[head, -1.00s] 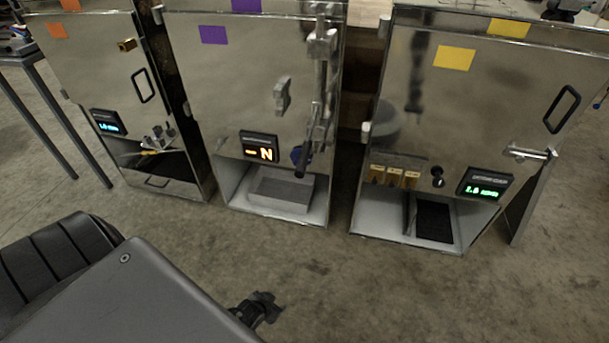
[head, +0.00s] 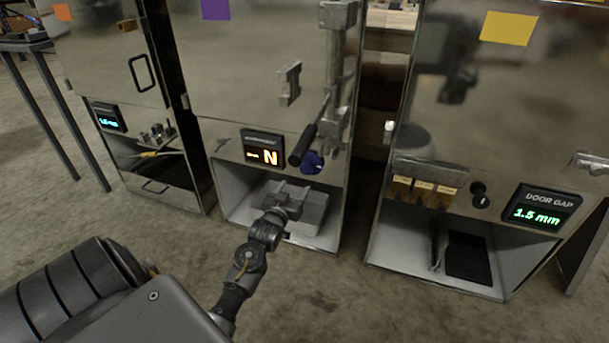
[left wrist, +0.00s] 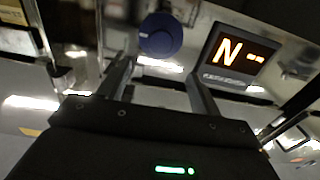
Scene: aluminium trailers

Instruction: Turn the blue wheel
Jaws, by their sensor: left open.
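The blue wheel (head: 313,163) is a small round knob low on the front of the middle metal cabinet, right of the orange display. The black grip of a lever (head: 302,145) is just left of it and covers part of it. My left gripper (head: 291,190) is open and empty, below and a little left of the wheel, in front of the cabinet's lower opening. In the left wrist view the blue wheel (left wrist: 160,35) appears beyond the two spread fingers (left wrist: 160,70), near the top. I see no contact with it. My right gripper is out of view.
The orange display (head: 263,151) shows "- N". A grey block (head: 315,213) lies in the opening behind my gripper. The lever and its metal latch stand close above the wheel. A cabinet with a green "1.5 mm" display (head: 543,208) is at right. Open floor lies in front.

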